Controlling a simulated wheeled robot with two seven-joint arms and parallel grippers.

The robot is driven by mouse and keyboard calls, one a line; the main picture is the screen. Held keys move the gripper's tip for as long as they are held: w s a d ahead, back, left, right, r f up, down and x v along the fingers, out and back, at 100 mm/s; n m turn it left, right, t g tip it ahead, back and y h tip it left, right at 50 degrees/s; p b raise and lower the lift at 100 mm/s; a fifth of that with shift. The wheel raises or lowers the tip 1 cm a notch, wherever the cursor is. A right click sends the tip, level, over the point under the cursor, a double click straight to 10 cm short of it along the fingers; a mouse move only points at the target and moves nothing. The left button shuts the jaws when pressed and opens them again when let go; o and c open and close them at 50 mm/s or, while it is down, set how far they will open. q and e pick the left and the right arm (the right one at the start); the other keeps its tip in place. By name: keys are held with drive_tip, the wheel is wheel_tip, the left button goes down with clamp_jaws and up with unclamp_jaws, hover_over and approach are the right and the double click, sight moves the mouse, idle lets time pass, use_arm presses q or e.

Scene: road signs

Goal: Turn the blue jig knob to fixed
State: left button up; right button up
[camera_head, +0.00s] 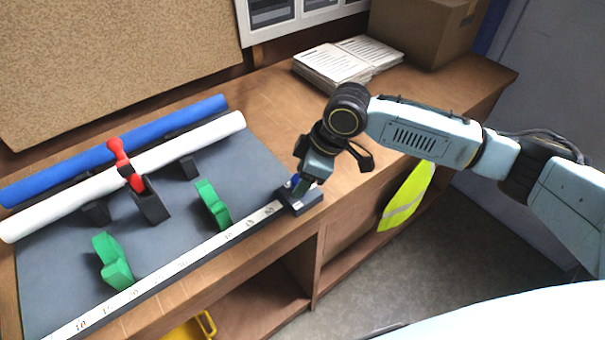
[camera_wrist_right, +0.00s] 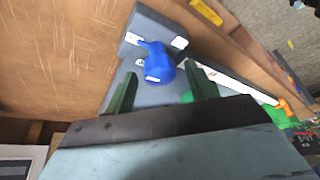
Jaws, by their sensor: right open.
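The blue jig knob (camera_wrist_right: 158,65) sits on a dark grey jig block (camera_wrist_right: 150,25) in the right wrist view. Its narrow blue end points to the upper left, near one white label (camera_wrist_right: 135,40). A second white label (camera_wrist_right: 180,43) lies to the right; I cannot read either. My right gripper (camera_wrist_right: 164,84) is open, its two green fingers on either side of the knob, with gaps showing. In the head view the right gripper (camera_head: 303,184) points down over the jig block (camera_head: 304,201) at the ruler's right end. The knob is mostly hidden there.
A long ruler rail (camera_head: 182,262) runs along the bench front. Green clamps (camera_head: 213,204), a red-handled toggle clamp (camera_head: 125,165), and a white tube (camera_head: 150,165) and blue tube (camera_head: 90,155) lie left. Papers (camera_head: 345,62) and a cardboard box (camera_head: 425,30) stand behind.

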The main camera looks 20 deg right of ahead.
drive_tip(key=v, duration=1.3)
